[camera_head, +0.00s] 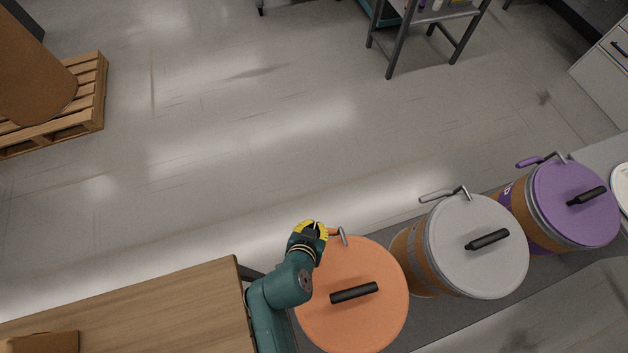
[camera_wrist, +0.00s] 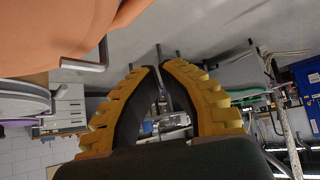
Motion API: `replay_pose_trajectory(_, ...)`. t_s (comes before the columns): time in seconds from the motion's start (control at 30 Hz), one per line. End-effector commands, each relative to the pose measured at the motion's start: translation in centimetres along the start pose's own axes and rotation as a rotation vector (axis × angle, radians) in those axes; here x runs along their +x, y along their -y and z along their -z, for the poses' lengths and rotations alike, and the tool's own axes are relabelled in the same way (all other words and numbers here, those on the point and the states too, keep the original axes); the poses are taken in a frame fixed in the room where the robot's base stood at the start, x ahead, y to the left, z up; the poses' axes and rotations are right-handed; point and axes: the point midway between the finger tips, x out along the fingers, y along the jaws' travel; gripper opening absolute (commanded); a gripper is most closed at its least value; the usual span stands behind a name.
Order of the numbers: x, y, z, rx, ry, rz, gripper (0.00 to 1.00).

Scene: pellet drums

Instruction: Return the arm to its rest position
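My gripper (camera_head: 312,229) is at the end of my teal arm, beside the upper left edge of the orange drum lid (camera_head: 375,318), near its lever (camera_head: 341,235). In the wrist view, the two yellow ridged fingers of my gripper (camera_wrist: 160,68) curve toward each other with a narrow gap between their tips. Nothing is held between them. The orange lid (camera_wrist: 60,25) fills the upper left of the wrist view, and its bent metal lever (camera_wrist: 88,66) shows apart from the fingers. Whether gripper and lever touch cannot be told in the head view.
A grey-lidded drum (camera_head: 475,262) and a purple-lidded drum (camera_head: 575,222) stand to the right, levers at their rims. A wooden table (camera_head: 150,305) is left of my arm. A pallet (camera_head: 90,95) with a brown drum stands upper left. The middle floor is clear.

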Motion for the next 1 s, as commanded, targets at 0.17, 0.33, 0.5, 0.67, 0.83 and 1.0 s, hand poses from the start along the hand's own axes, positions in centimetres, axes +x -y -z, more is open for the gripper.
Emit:
replay_pose_trajectory(0.17,0.0,0.0,0.0,0.000,0.000,0.000,0.00)
replay_pose_trajectory(0.33,0.1,-0.6,0.8,0.020,-0.010,-0.010,0.00)
replay_pose_trajectory(0.5,-1.3,-1.8,11.3,0.175,-0.180,0.005,0.00)
replay_pose_trajectory(0.67,-7.3,-3.7,23.3,0.315,-0.417,0.089,0.00)
replay_pose_trajectory(0.83,-16.9,-6.4,33.1,0.337,-0.690,0.176,0.00)
replay_pose_trajectory(1.0,-26.6,-8.3,38.2,0.268,-0.933,0.230,0.00)
